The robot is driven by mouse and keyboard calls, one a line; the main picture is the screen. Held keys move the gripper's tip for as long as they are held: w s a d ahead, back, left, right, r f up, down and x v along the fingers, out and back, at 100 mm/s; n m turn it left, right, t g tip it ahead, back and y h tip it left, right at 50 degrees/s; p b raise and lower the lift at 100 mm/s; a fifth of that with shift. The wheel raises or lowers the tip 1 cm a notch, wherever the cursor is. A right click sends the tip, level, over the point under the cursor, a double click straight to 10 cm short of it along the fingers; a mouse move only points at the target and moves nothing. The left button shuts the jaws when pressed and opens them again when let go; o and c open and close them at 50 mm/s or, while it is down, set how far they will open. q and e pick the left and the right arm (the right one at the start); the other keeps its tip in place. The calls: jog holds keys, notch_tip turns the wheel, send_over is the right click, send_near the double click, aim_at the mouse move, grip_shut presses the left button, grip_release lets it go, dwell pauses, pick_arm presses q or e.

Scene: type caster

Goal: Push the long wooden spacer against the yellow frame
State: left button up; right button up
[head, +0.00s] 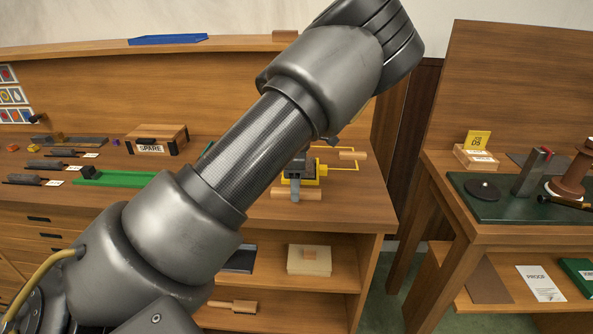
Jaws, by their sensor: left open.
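The yellow frame (356,165) lies on the right part of the wooden bench, a thin outline partly hidden by my left arm. A long wooden spacer (311,194) lies near the bench's front edge, left of and nearer than the frame's visible right side. My left gripper (295,197) points down over the middle of this spacer. It is open, but its fingertips are small here, and I cannot tell whether they touch the wood. A shorter wooden piece (352,155) lies at the frame's right side. My right gripper is not in view.
A green tray (115,179) and a wooden SPARE box (150,149) stand left on the bench. Shelves below hold a pale block (309,262) and a wooden mallet-like tool (232,306). A second table stands at right, across a gap.

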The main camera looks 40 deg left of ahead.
pick_arm(q)
jog(key=shift+f, duration=0.45)
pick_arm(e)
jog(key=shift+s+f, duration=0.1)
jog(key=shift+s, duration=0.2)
